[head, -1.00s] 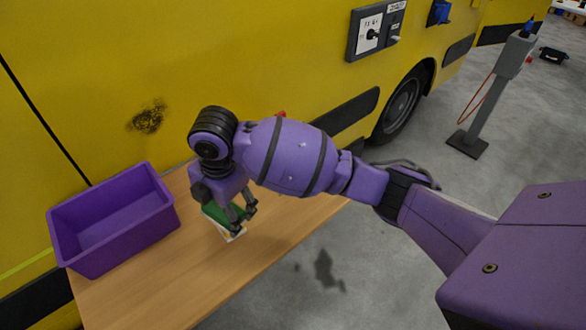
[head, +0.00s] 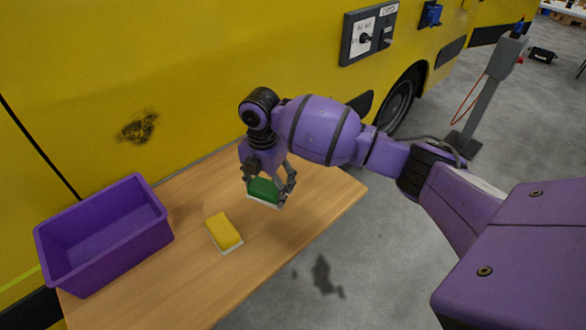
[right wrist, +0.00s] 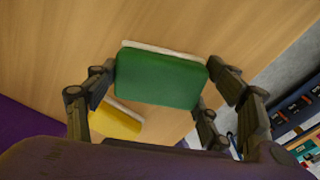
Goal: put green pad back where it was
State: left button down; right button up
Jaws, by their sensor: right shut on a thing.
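The green pad (head: 264,191) has a pale underside and is held between the fingers of my right gripper (head: 268,194), above the wooden bench. In the right wrist view the green pad (right wrist: 161,77) sits between the fingers of my right gripper (right wrist: 165,90), its pale layer showing along the far edge. A yellow pad (head: 224,230) with a pale underside lies on the bench, left of and nearer than the held pad. The yellow pad also shows in the right wrist view (right wrist: 117,122), partly hidden by a finger. My left gripper is not in view.
The wooden bench (head: 180,284) stands beside a yellow vehicle (head: 200,70). An open purple bin (head: 110,254) stands on its left end. A dark smudge (head: 138,127) marks the vehicle's side. The bench's right end is clear. A grey post (head: 485,95) stands on the floor.

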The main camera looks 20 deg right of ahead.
aim_at(269, 183)
jog(key=shift+w+d+f, duration=0.25)
jog(key=shift+f, duration=0.05)
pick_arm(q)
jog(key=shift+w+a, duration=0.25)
pick_arm(e)
jog(key=shift+w+d+f, duration=0.15)
jog(key=shift+f, duration=1.55)
jog(key=shift+f, duration=0.15)
jog(key=o, duration=1)
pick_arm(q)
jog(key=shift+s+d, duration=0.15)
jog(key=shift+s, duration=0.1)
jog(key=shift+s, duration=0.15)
pick_arm(e)
notch_tip(269, 183, up, 11)
jog(key=shift+r, duration=0.65)
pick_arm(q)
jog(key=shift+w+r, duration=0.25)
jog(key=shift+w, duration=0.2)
